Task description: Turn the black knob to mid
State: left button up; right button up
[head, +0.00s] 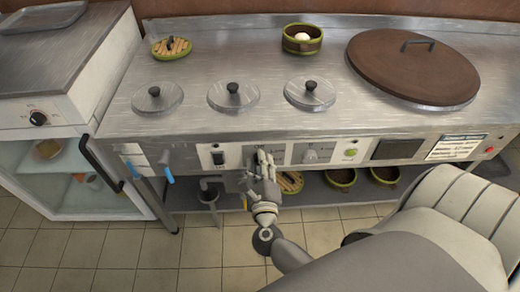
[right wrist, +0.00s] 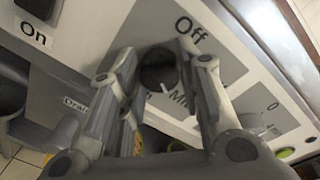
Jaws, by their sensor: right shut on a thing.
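The black knob (right wrist: 158,72) is on the stove's front panel, between my fingers in the right wrist view. The label "Off" (right wrist: 188,30) is above it and a partly hidden label starting "Mi" (right wrist: 180,102) is below right. A short white mark at the knob's lower edge seems to point toward "Mi". My right gripper (head: 262,160) reaches the panel in the head view and is shut on the knob, with a finger on either side. In the head view my gripper hides the knob. My left gripper is not in view.
A switch labelled "On" (right wrist: 36,40) is left of the knob. A grey knob (head: 311,156) and a green button (head: 350,153) are to its right. Above are round lids (head: 233,96), a green pot (head: 302,40) and a large brown lid (head: 412,68). Bowls sit on the shelf below.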

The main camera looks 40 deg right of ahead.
jog(key=o, duration=1)
jog(key=shift+a, duration=0.1)
jog(key=v, duration=1.2)
